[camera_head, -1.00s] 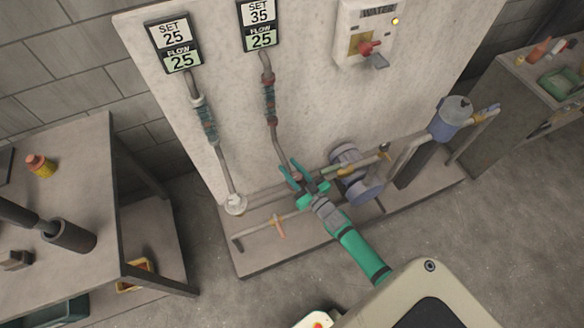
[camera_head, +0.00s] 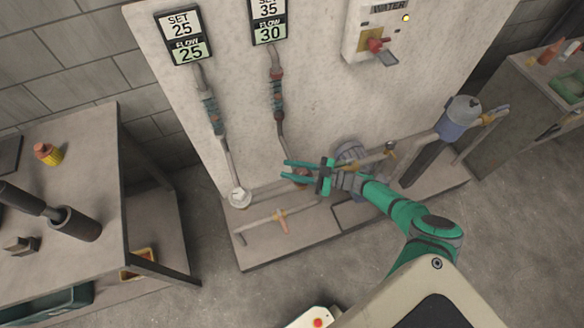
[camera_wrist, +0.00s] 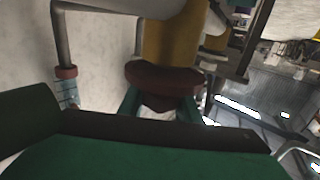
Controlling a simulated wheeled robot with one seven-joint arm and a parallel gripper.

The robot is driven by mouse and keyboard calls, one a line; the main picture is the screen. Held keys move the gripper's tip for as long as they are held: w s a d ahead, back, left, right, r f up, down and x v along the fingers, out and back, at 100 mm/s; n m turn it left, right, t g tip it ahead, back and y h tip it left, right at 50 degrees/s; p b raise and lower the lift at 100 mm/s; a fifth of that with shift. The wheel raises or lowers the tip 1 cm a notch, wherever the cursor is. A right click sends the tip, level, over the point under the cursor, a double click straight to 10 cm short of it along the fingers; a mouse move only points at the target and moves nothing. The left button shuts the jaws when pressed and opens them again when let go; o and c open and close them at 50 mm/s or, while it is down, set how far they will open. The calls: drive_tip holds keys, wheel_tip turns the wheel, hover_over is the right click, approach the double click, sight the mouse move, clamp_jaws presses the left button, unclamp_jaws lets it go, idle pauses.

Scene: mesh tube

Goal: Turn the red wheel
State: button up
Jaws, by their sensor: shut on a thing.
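The red wheel (camera_head: 301,172) sits at the foot of the right-hand riser pipe, partly hidden by my fingers in the head view. In the wrist view the dark red wheel (camera_wrist: 165,76) shows as a thick rim below an ochre valve body (camera_wrist: 172,35). My green gripper (camera_head: 286,170) reaches it from the right, with its fingers on either side. It is shut on the wheel. In the wrist view the fingers (camera_wrist: 160,106) flank the lower part of the rim. The display above this riser (camera_head: 269,21) reads SET 35, FLOW 30.
A left display (camera_head: 185,37) reads SET 25, FLOW 25, above another riser with a pale round fitting (camera_head: 239,196). Horizontal pipes, an orange-handled valve (camera_head: 280,221) and a blue-grey pump (camera_head: 351,153) crowd the space near my arm. A workbench (camera_head: 95,163) stands left.

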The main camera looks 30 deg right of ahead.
drive_tip(key=shift+s+a+n+g+y, duration=0.1)
drive_tip(key=shift+n+g+y, duration=0.3)
drive_tip(key=shift+g, duration=0.1)
drive_tip(key=shift+f, duration=0.1)
drive_tip(key=o, duration=1.1)
drive_tip(key=shift+c, duration=0.2)
drive_tip(key=v, duration=1)
drive_tip(key=shift+s+d, duration=0.25)
drive_tip(key=shift+s, duration=0.2)
